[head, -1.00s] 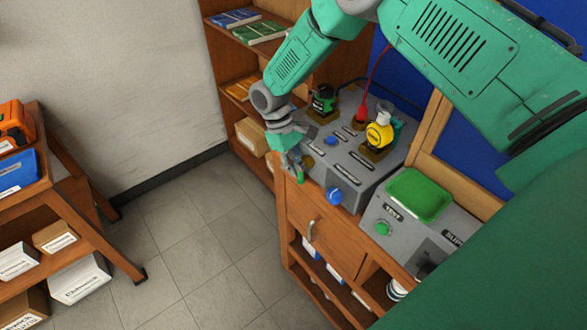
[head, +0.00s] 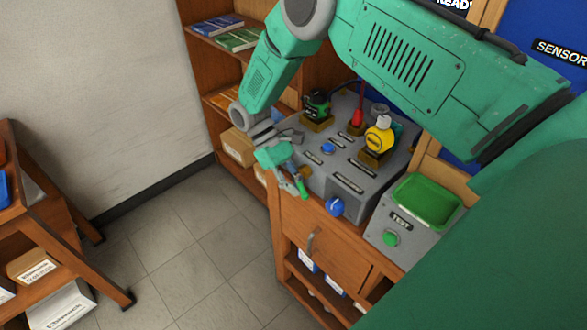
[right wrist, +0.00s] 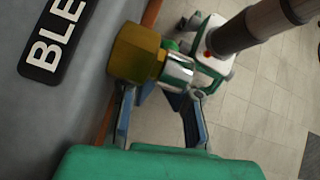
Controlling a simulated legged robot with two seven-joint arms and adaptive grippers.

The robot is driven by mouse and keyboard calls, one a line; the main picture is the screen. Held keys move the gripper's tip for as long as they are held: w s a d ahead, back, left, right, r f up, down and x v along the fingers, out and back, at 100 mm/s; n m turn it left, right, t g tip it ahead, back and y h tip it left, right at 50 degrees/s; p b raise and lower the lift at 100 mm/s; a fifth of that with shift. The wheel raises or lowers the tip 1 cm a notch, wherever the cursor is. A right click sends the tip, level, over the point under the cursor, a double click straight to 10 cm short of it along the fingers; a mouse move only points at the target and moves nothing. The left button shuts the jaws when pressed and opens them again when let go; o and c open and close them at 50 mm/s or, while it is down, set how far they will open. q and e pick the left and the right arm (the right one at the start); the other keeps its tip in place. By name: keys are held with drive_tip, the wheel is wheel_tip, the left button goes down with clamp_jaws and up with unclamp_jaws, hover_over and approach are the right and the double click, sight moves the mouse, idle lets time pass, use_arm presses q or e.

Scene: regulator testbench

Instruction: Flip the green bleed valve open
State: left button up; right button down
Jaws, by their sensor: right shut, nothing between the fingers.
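The green bleed valve sits at the left front of the grey test panel (head: 355,160). Its brass hex body (right wrist: 135,52) shows in the right wrist view beside a label (right wrist: 58,38) reading "BLE", with a chrome part (right wrist: 178,72) and some green beyond it. In the head view the brass (head: 305,173) is small, and a green piece (head: 303,188), seemingly the lever, hangs below it. My right gripper (head: 294,185) is shut and empty right beside the valve; I cannot tell whether it touches it. The lever's exact angle is partly hidden. My left gripper is not in the head view.
A blue knob (head: 335,206) is on the panel front, right of the gripper. A yellow gauge (head: 379,138) and a red fitting (head: 358,118) stand on top. A green tray (head: 428,200) is on the test box at right.

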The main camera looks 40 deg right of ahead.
drive_tip(key=shift+s+a+r+g+b, duration=0.15)
drive_tip(key=shift+a+g+b, duration=0.15)
drive_tip(key=shift+g+b, duration=0.2)
drive_tip(key=shift+d, duration=0.3)
drive_tip(key=shift+a, duration=0.25)
drive_tip(key=shift+d, duration=0.15)
idle(0.5)
idle(1.1)
drive_tip(key=v, duration=1.2)
drive_tip(key=shift+f, duration=0.3)
